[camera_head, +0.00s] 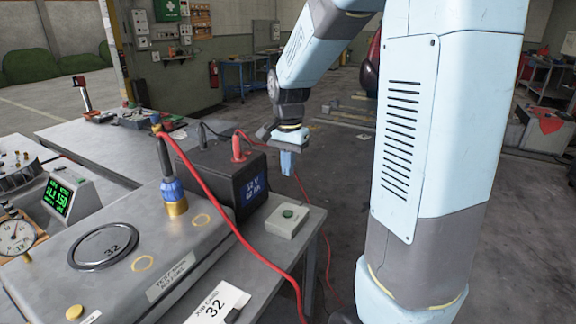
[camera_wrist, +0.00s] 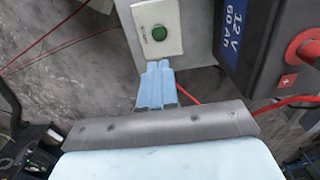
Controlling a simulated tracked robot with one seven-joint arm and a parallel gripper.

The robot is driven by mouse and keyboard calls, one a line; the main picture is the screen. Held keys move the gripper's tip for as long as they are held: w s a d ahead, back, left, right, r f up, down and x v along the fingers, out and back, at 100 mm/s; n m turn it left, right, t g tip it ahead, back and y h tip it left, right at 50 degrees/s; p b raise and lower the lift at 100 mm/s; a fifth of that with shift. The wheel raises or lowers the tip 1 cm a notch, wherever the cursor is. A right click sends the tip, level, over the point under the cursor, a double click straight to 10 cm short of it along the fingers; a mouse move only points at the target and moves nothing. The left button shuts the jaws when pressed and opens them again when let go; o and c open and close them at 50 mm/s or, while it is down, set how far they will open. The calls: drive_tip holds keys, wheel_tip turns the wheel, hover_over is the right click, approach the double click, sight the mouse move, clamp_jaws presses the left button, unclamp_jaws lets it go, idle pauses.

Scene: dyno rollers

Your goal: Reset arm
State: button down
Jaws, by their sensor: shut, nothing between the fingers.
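My gripper (camera_head: 287,163) hangs from my pale blue arm, beyond the edge of the grey bench, near the dark battery box. Its light blue fingers are together and hold nothing. In the wrist view the closed fingers (camera_wrist: 156,85) point toward a pale box with a green button (camera_wrist: 158,32). The fingertips appear just below that box in the picture; I cannot tell the gap. The same button box (camera_head: 288,221) sits on the bench in the head view, apart from my gripper.
The battery (camera_head: 229,175), marked 12V 60Ah, carries a red clamp (camera_head: 239,149) with a red cable. A long red cable (camera_head: 222,213) loops across the bench from a blue-and-brass post (camera_head: 173,196). A tag marked 32 (camera_head: 218,304) lies at the front. Open floor (camera_head: 335,200) lies right of the bench.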

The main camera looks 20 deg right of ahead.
idle(0.5)
drive_tip(key=s+r+n+t, duration=0.2)
drive_tip(key=s+r+n, duration=0.3)
drive_tip(key=s, duration=0.5)
drive_tip(key=s+r+n+t, duration=0.3)
drive_tip(key=s+r, duration=0.3)
drive_tip(key=s, duration=0.4)
drive_tip(key=shift+s+a+n, duration=0.3)
drive_tip(key=shift+s+n, duration=0.05)
drive_tip(key=shift+n, duration=0.55)
idle(1.4)
